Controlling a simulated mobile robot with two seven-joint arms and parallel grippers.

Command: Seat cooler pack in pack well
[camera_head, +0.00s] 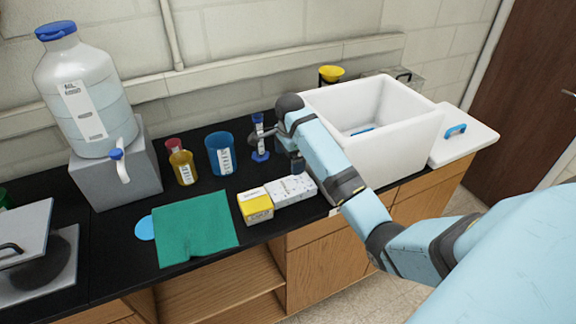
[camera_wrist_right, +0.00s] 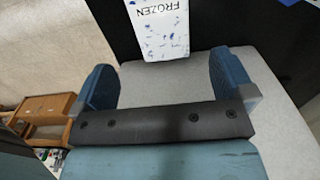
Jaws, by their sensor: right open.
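The cooler pack (camera_head: 291,190), a white box with blue speckles, lies on the black bench top beside a small yellow box. In the right wrist view the pack (camera_wrist_right: 158,30) reads "FROZEN" and lies just beyond the fingertips. My right gripper (camera_head: 297,165) hangs low just behind the pack in the head view. Its blue fingers (camera_wrist_right: 165,80) are open with nothing held between them. The white open-topped cooler (camera_head: 410,140) stands to the right. A bit of blue shows inside it; the pack well cannot be made out. My left gripper is not in view.
The cooler's lid with a blue handle (camera_head: 455,131) lies right of it. A yellow box (camera_head: 255,205), green cloth (camera_head: 195,228), blue beaker (camera_head: 220,153), yellow cup (camera_head: 183,168) and blue-capped tube (camera_head: 259,140) stand left. A large carboy (camera_head: 90,95) is at far left.

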